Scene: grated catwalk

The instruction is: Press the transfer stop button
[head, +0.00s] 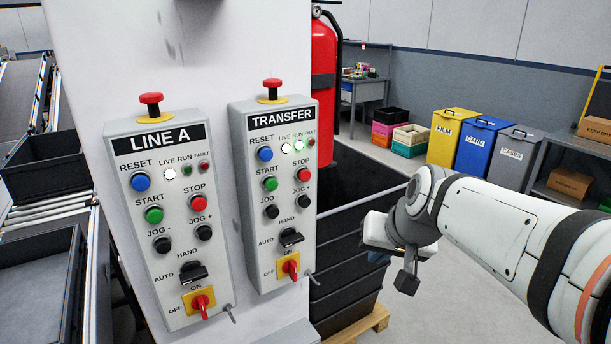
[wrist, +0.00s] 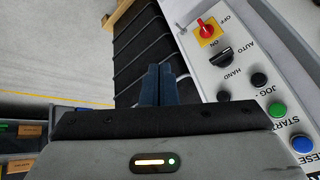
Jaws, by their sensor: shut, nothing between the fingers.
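The TRANSFER panel (head: 237,190) is a light grey box on a white column, to the right of the LINE A panel (head: 130,215). Its stop button (head: 303,174) is red and round, under the word STOP, right of a blue RESET and above a black JOG + button. My gripper (head: 376,257) is to the right of the panel and lower than the stop button, apart from it. In the wrist view its dark blue fingers (wrist: 160,85) are together and empty. The panel (wrist: 262,70) shows there upside down at the right; the stop button is not visible in it.
LINE A has its own red stop button (head: 198,203). A red mushroom button (head: 272,88) tops the TRANSFER panel. A red extinguisher (head: 323,90) hangs above. Open floor lies beyond.

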